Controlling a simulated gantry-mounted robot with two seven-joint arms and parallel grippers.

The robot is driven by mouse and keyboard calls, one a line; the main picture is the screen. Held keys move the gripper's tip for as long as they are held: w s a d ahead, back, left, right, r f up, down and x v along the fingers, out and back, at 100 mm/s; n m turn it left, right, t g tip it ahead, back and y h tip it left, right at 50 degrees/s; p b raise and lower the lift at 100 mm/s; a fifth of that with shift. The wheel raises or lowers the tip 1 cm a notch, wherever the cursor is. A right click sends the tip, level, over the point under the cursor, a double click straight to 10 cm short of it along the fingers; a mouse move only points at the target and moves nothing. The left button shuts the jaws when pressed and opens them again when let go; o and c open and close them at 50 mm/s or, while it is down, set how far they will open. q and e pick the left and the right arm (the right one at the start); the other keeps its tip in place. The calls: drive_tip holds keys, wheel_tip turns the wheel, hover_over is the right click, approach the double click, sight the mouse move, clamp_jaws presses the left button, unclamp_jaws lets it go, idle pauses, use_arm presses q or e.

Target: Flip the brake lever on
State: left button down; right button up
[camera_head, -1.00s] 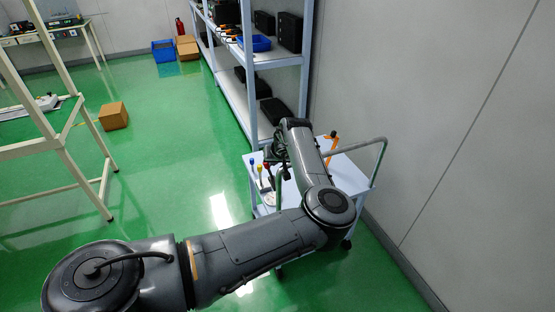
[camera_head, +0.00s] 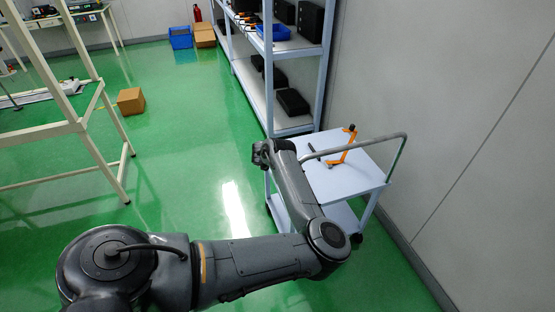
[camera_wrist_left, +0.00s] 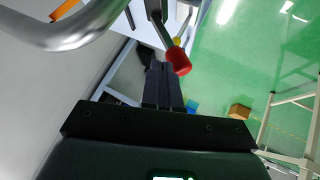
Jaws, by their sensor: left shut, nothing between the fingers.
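A lever with a red knob (camera_wrist_left: 179,61) shows at the top middle of the left wrist view, with a yellow knob (camera_wrist_left: 177,41) just beyond it. I cannot tell from its looks alone which one is the brake lever. My left gripper (camera_wrist_left: 158,68) is shut and empty, its black fingertips close beside the red knob; whether they touch is unclear. In the head view my left gripper (camera_head: 262,153) is at the left edge of the white cart (camera_head: 345,182), and my arm hides the knobs. My right gripper is not in view.
The cart's curved metal rail (camera_head: 400,150) stands near the wall; it also shows in the left wrist view (camera_wrist_left: 65,35). An orange bracket (camera_head: 341,155) sits on the cart top. A shelf rack (camera_head: 268,90) stands behind.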

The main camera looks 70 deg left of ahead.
use_arm(q)
drive_tip(key=shift+w+f, duration=0.1)
drive_tip(key=shift+w+f, duration=0.1)
drive_tip(key=shift+w, duration=0.45)
drive_tip(key=p+v, duration=0.8)
drive_tip(key=v, duration=0.2)
drive_tip(key=shift+s+p, duration=0.2)
drive_tip(key=shift+p, duration=0.2)
drive_tip(key=shift+f, duration=0.15)
